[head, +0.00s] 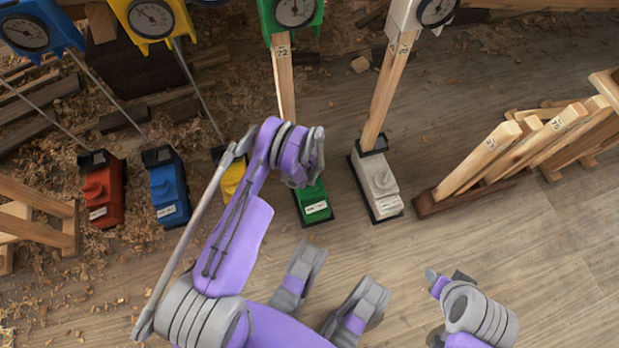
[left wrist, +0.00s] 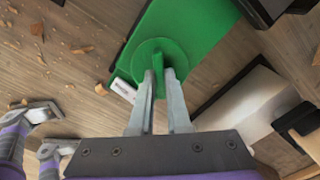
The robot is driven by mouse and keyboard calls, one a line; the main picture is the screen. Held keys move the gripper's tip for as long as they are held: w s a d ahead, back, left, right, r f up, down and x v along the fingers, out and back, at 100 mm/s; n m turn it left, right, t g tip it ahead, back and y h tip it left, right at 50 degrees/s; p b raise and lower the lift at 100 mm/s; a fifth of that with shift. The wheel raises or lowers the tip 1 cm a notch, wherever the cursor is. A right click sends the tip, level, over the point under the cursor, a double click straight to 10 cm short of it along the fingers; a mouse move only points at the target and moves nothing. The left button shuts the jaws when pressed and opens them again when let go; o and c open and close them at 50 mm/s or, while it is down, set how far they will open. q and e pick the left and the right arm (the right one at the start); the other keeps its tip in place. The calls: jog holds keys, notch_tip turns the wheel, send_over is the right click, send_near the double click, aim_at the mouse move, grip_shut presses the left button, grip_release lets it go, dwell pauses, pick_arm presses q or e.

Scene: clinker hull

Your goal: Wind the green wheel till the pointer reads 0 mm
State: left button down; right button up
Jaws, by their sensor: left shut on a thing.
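The green wheel (left wrist: 150,58) is a round disc with a raised bar across it, on top of a green block. In the left wrist view the fingers of my left gripper (left wrist: 163,82) are shut on that bar, one on each side. In the head view the green block (head: 315,203) stands on the floor under a wooden prop, and my left wrist hides the wheel. The green gauge (head: 293,12) is at the top of that prop; its pointer is too small to read. Part of my right arm shows at the bottom right; its fingertips are unclear.
Red (head: 102,192), blue (head: 168,190) and yellow (head: 232,180) blocks stand to the left, a white one (head: 379,186) close on the right. Gauges (head: 152,18) line the top. A rack of wooden props (head: 490,160) stands at the right.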

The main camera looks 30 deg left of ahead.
dwell(0.4)
pick_arm(q)
jog(key=c, duration=0.9)
grip_release()
jog(key=shift+r+p, duration=1.4)
jog(key=shift+r, duration=4)
